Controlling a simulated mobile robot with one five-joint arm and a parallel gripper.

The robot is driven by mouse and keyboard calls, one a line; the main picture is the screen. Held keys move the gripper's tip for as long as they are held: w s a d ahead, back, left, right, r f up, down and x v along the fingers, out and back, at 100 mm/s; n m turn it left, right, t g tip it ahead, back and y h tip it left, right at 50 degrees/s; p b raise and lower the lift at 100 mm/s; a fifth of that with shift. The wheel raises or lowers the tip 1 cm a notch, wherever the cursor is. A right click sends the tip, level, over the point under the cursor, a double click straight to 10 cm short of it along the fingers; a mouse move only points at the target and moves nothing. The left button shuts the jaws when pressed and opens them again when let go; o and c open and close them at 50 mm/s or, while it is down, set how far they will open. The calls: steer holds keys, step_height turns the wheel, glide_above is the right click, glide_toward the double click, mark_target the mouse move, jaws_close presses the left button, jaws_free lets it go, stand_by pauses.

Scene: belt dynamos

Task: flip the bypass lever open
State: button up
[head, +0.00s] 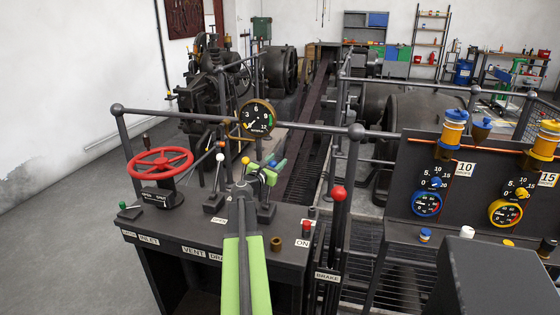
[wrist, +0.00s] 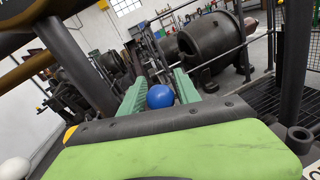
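My gripper (head: 268,168) is over the control desk (head: 178,226), at the levers in its middle. In the wrist view a blue ball knob (wrist: 160,96) sits between the two green fingers of my gripper (wrist: 166,84). The fingers are apart, close to the knob on both sides; I cannot tell whether they press on it. In the head view only a small spot of blue (head: 272,164) shows between the fingers. My arm hides part of the desk and its labels, and I can read no bypass label. The lever's slant is unclear.
A white-knobbed lever (head: 220,158) and a yellow-knobbed lever (head: 245,161) stand left of my gripper, a red-knobbed lever (head: 338,193) right. A red handwheel (head: 160,162) is farther left. A rail (head: 180,116) and pressure gauge (head: 257,118) are behind. A gauge panel (head: 465,190) stands right.

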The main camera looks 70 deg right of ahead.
steer(key=shift+d, duration=0.15)
jaws_close()
stand_by(1.3)
